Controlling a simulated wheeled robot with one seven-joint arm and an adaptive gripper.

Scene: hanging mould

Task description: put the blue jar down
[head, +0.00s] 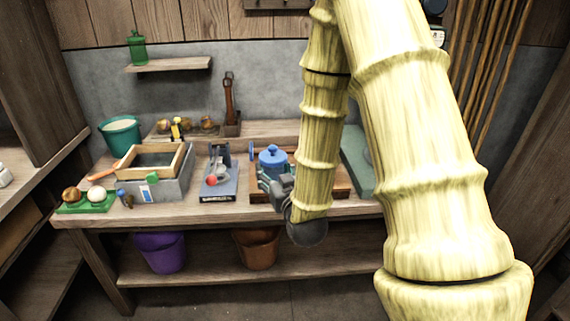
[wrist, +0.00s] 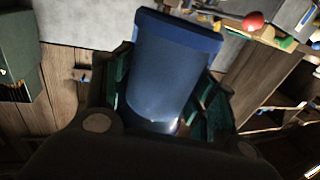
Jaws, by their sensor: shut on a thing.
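The blue jar (head: 272,160) shows in the head view at the right half of the bench, with a knobbed lid on top. My gripper (head: 270,186) is at its near side, low on the jar, and is partly hidden by my arm. In the wrist view the jar (wrist: 168,72) fills the middle, between the dark green fingers of my gripper (wrist: 160,100), which are shut on it. A brown wooden tray (head: 343,186) lies below or behind the jar. I cannot tell whether the jar touches it.
Left of the jar stands a grey device with a red ball (head: 211,181). Further left are a wooden frame on a grey box (head: 170,185), a green tray (head: 75,208) and a teal bucket (head: 121,136). Purple (head: 160,252) and brown (head: 256,248) buckets stand on the lower shelf. My arm hides the bench's right part.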

